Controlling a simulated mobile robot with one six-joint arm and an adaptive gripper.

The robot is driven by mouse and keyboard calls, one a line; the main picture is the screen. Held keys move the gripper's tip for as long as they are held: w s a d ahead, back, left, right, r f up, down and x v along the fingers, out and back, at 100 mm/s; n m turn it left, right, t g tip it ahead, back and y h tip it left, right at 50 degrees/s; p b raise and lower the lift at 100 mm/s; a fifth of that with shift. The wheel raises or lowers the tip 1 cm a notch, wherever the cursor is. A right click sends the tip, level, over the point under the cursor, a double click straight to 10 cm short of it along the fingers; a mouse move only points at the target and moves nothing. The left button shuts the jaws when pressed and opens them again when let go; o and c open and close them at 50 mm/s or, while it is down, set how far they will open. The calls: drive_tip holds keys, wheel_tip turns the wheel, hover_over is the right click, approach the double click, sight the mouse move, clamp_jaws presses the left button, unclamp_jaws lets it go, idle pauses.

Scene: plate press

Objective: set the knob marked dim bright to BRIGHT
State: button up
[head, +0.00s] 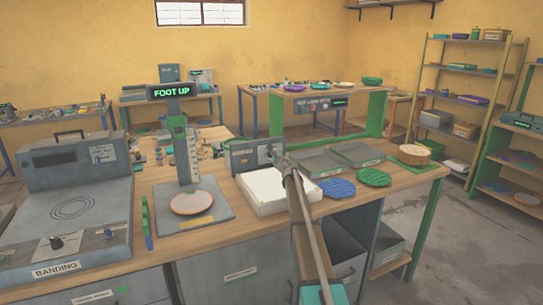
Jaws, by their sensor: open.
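No DIM BRIGHT marking is readable at this size, so I cannot tell for sure which knob bears it. A grey control box (244,156) stands behind a white slab-like panel (270,188) on the bench; small controls show on its front, and their setting is too small to read. My gripper (281,160) is at the box's right end, open, with the arm reaching up from the bottom of the head view. It hides part of the box's right side. I cannot tell whether it touches anything. Another dark knob (56,242) sits on the BANDING machine at left.

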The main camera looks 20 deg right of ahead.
drive_tip(key=c, duration=0.7)
drive_tip(key=shift+d, duration=0.1)
clamp_jaws()
drive_tip(key=shift+m, duration=0.4)
drive_tip(key=shift+r+m, duration=0.1)
drive_tip(key=shift+m, duration=0.8)
drive_tip(key=m, duration=0.4)
drive_tip(key=shift+d, duration=0.25)
drive_tip(key=m, duration=0.4)
drive_tip(key=shift+d, duration=0.15)
drive_tip(key=shift+d+m, duration=0.15)
drive_tip(key=shift+m, duration=1.55)
